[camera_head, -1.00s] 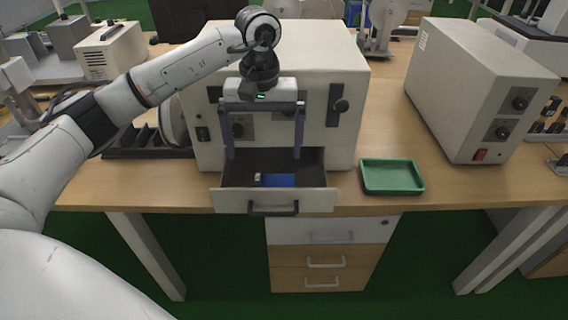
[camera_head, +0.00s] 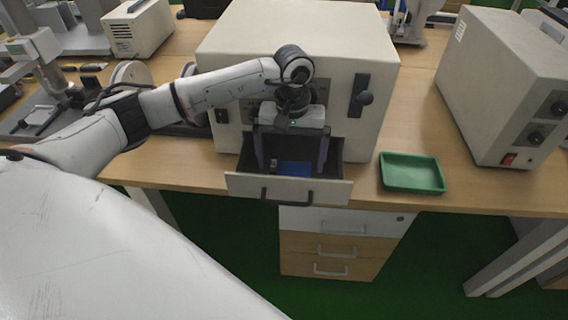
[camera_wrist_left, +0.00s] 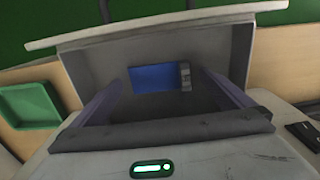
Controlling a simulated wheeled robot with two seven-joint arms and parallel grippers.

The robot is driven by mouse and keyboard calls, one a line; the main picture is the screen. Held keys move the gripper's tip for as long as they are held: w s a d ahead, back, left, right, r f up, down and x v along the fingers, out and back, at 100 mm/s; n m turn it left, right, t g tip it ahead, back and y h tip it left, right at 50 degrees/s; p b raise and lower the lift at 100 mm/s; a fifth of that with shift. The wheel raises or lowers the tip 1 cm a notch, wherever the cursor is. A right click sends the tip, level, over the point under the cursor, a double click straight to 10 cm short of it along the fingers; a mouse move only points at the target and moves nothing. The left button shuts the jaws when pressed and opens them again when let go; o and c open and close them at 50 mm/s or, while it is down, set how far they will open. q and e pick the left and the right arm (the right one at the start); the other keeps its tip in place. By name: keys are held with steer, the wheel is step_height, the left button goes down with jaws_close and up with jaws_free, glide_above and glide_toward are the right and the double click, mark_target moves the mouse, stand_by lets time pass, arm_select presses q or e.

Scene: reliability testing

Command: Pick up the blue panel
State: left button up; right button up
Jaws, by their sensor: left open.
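The blue panel (camera_head: 294,169) lies flat in the open drawer (camera_head: 288,188) of the beige machine (camera_head: 300,40). In the left wrist view the blue panel (camera_wrist_left: 155,78) shows on the drawer floor, with a small grey block (camera_wrist_left: 185,76) at its right end. My left gripper (camera_head: 291,168) points down over the drawer, its two fingers wide apart and empty. In the left wrist view the fingers (camera_wrist_left: 172,84) stand on either side of the panel. How far the fingertips are above the panel is hard to tell. My right gripper is not in view.
A green tray (camera_head: 412,188) sits on the wooden bench right of the drawer. It also shows in the left wrist view (camera_wrist_left: 28,103). A second beige box (camera_head: 495,90) stands further right.

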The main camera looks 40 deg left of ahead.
arm_select(q)
steer(key=shift+f, duration=0.1)
steer(key=shift+c, duration=0.3)
steer(key=c, duration=1.1)
steer(key=shift+o, duration=0.2)
step_height(320, 180, up, 17)
step_height(320, 180, up, 11)
steer(key=p, duration=0.3)
glide_above(291, 168)
steer(key=shift+f, duration=0.1)
